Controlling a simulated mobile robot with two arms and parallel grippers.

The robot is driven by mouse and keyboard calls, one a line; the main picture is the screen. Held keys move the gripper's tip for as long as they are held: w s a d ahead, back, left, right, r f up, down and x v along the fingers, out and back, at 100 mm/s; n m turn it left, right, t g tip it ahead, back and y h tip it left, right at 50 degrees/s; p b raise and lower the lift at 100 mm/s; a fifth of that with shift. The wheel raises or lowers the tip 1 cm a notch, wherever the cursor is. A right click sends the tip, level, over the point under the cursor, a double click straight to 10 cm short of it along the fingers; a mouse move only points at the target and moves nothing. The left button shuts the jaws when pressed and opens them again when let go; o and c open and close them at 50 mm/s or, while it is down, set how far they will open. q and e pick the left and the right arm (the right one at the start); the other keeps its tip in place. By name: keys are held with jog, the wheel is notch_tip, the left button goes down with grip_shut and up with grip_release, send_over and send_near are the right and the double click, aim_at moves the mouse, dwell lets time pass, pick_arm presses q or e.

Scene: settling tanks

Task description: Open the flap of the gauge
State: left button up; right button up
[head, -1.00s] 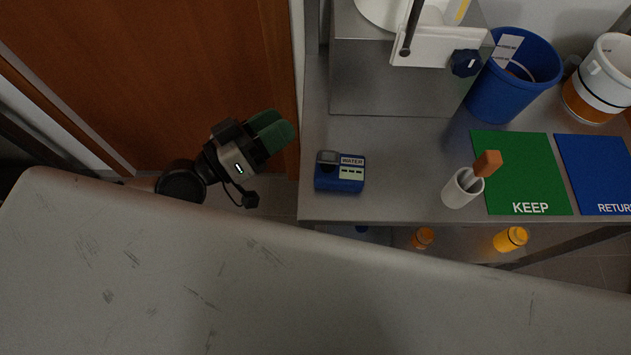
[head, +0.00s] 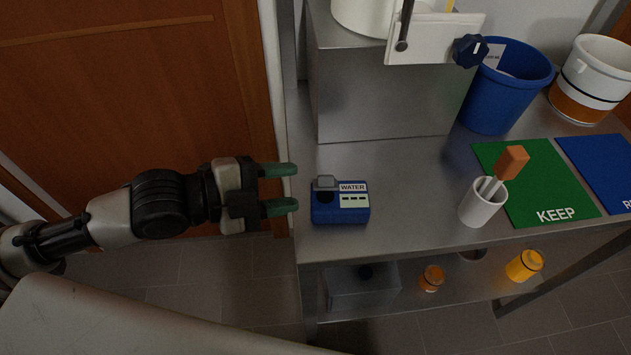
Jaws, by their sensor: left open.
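The gauge (head: 352,213) is a small blue box labelled WATER, near the front left corner of the steel bench. Its small grey flap (head: 326,182) is at the top left, behind a dark round spot. I cannot tell how far the flap is tilted. My left gripper (head: 293,188) is open and empty, just left of the gauge. Its two green fingers point right towards the gauge's flap side, with a small gap between. My right gripper is out of view.
A white cup (head: 481,208) holding an orange-handled tool stands to the right, beside the green KEEP mat (head: 551,192). A steel block (head: 383,105) and a blue bin (head: 505,100) stand behind. Bare bench lies between gauge and cup.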

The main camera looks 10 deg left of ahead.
aim_at(320, 182)
pick_arm(q)
jog(key=shift+p+x, duration=0.35)
jog(key=shift+x, duration=2.3)
grip_shut()
